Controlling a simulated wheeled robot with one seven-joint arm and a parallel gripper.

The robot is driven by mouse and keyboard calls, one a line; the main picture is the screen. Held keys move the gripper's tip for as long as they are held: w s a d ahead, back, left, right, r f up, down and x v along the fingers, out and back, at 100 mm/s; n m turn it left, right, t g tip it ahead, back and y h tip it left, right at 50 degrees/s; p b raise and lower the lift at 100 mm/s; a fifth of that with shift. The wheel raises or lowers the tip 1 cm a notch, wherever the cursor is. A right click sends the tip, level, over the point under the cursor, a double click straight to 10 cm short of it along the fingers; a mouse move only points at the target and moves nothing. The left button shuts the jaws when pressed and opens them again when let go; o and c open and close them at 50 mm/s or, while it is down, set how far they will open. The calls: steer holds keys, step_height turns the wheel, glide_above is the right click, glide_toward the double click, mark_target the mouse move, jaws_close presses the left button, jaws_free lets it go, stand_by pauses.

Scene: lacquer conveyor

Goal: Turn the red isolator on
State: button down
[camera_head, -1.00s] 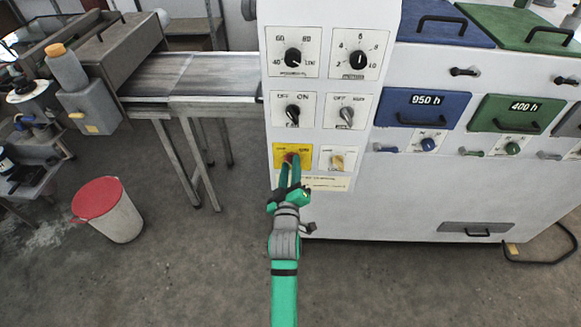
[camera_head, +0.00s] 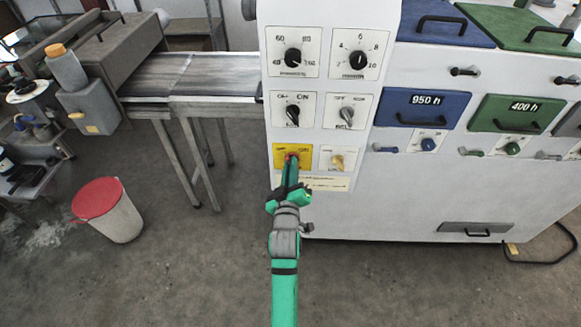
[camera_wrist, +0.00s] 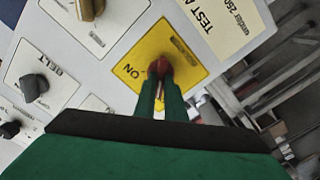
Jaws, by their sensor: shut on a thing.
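The red isolator (camera_wrist: 160,67) is a small red knob on a yellow plate (camera_wrist: 185,51) low on the white control panel. In the head view the yellow plate (camera_head: 281,160) is at the panel's lower left, and the red knob (camera_head: 291,158) is partly covered by my fingers. My gripper (camera_wrist: 160,82) is shut on the red knob, with its green fingers on either side. It also shows in the head view (camera_head: 291,166), reaching up from below. An "ON" mark is readable beside the knob in the wrist view; the other label is hidden or blurred.
A cream knob (camera_head: 338,161) sits right of the yellow plate. Black and grey selector knobs (camera_head: 292,115) and two dials (camera_head: 357,60) are above. A conveyor (camera_head: 190,75) and a red-lidded bin (camera_head: 97,198) stand left. Floor in front is clear.

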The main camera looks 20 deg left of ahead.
steer(key=m, duration=1.8)
steer(key=shift+w+d+f+m, duration=0.1)
steer(key=shift+d+m, duration=0.25)
steer(key=shift+m, duration=0.05)
steer(key=shift+d, duration=0.15)
stand_by(0.7)
steer(key=c, duration=1.8)
jaws_free()
steer(key=v, duration=1)
steer(key=shift+s, duration=0.4)
